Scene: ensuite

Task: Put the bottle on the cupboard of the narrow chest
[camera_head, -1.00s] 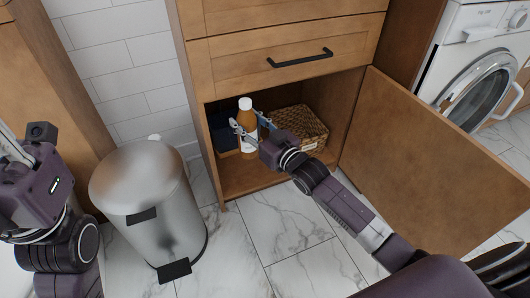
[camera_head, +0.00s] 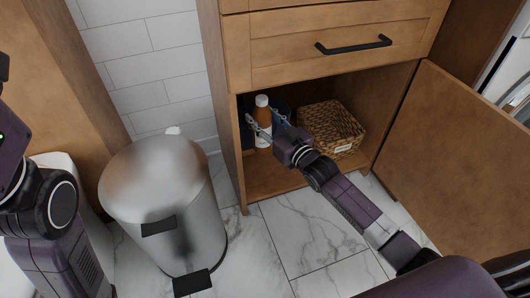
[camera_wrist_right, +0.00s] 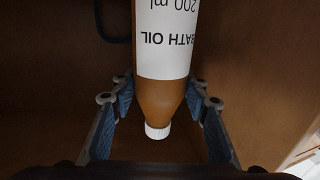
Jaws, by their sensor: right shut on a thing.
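The bottle (camera_head: 263,116) is amber with a white cap and a white label reading "BATH OIL". It stands inside the open cupboard (camera_head: 280,185) of the narrow wooden chest, at the left. My right gripper (camera_head: 264,130) reaches into the cupboard and is shut on the bottle. In the right wrist view the bottle (camera_wrist_right: 164,95) sits between the two blue-padded fingers (camera_wrist_right: 162,110).
A wicker basket (camera_head: 332,128) stands in the cupboard to the right of the bottle. A dark blue item (camera_head: 246,133) is behind it. The cupboard door (camera_head: 460,165) is open to the right, a drawer (camera_head: 290,53) is above. A metal bin (camera_head: 160,200) stands left.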

